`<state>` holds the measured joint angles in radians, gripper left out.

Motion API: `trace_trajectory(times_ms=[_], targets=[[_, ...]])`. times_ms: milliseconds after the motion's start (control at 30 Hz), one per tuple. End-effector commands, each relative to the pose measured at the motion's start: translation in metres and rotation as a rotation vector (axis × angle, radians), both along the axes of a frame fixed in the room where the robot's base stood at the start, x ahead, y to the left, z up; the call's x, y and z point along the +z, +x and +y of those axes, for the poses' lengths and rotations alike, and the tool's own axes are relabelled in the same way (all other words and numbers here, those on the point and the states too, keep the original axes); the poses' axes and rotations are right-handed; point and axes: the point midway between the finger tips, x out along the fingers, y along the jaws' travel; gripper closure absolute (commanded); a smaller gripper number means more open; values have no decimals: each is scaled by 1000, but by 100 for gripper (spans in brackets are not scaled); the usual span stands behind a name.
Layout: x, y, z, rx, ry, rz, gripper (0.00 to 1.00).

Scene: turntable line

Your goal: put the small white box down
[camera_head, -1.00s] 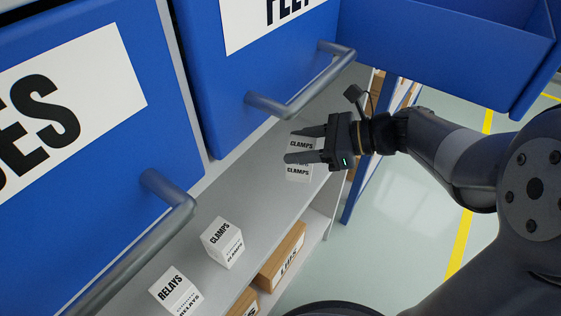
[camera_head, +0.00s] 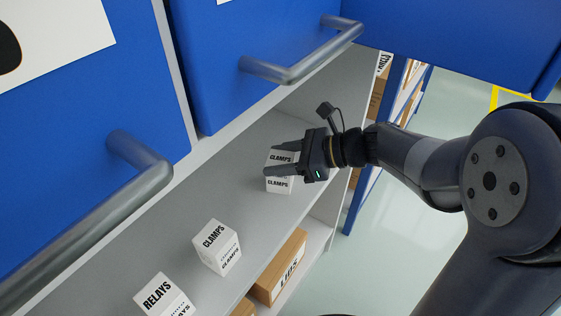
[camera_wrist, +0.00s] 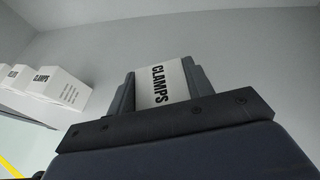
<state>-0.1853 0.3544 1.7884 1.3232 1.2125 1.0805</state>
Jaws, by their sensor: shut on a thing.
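The small white box (camera_head: 279,186), labelled CLAMPS, is between the fingers of my gripper (camera_head: 284,163) in the head view. My gripper is shut on it, with one finger on each side. The box is over the grey shelf (camera_head: 240,180), below the blue drawers; I cannot tell whether its underside touches the shelf. In the wrist view the white box (camera_wrist: 161,84) shows its CLAMPS label between the two dark fingers.
Another white CLAMPS box (camera_head: 217,247) and a white RELAYS box (camera_head: 163,296) stand on the shelf at lower left. Drawer handles (camera_head: 300,58) jut out above. A brown LIDS box (camera_head: 281,268) is on the lower level. The shelf between the boxes is clear.

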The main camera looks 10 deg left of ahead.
Motion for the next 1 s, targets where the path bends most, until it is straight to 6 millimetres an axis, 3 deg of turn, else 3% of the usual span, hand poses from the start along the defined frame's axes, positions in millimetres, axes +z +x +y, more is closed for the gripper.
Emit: trace_trajectory(times_ms=[233, 267, 500, 800, 1000], targets=[[-3, 0, 0, 0, 1, 1, 78], [-2, 0, 0, 0, 0, 0, 49], [-2, 0, 0, 0, 0, 0, 29], [2, 0, 0, 0, 0, -1, 29], [14, 1, -25, -5, 0, 0, 29]])
